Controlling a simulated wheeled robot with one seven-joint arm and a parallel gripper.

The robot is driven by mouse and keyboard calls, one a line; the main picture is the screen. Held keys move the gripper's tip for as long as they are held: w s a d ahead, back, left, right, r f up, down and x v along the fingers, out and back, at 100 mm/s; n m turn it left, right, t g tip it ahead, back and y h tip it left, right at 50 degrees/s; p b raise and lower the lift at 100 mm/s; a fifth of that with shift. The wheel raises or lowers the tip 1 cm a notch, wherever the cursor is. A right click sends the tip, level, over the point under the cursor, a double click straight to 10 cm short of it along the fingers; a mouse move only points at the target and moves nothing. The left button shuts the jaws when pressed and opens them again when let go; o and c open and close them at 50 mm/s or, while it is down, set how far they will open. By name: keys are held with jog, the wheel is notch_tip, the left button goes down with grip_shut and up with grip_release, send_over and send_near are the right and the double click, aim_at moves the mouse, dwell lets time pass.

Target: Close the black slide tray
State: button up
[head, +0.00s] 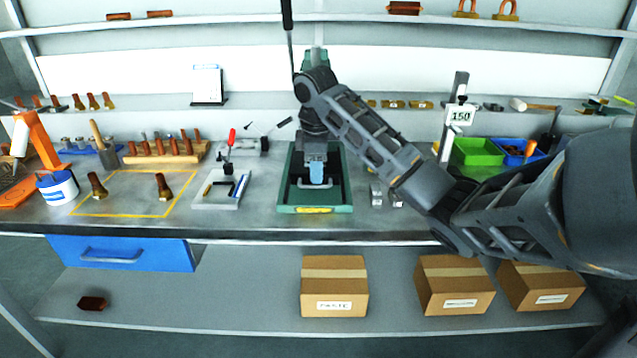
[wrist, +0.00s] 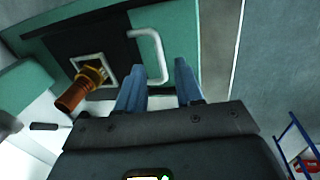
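The black slide tray (head: 341,192) sits in the green machine frame (head: 284,205) at the middle of the bench. In the wrist view the black tray (wrist: 62,42) carries a square light frame (wrist: 83,61) with a copper and brass part (wrist: 80,90) in it. A pale U-shaped handle (wrist: 158,50) is on the tray's edge. My gripper (head: 317,182) is over the tray's front. In the wrist view its blue fingers (wrist: 161,72) are apart, with the handle's end in front of the gap. I cannot tell whether they touch it.
A small fixture with a red-handled clamp (head: 231,137) stands left of the machine. A yellow-outlined area (head: 122,214) holds two brass parts. Green (head: 478,152) and blue (head: 513,150) bins stand at the right. A blue drawer (head: 120,254) hangs below the bench's left side.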

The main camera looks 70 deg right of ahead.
jog(key=shift+w+d+f, duration=0.1)
jog(key=shift+d+f, duration=0.05)
jog(key=shift+f, duration=0.75)
jog(key=shift+w+d+f, duration=0.1)
jog(key=shift+d+f, duration=0.05)
jog(key=shift+f, duration=0.75)
jog(key=shift+c, duration=0.4)
grip_shut()
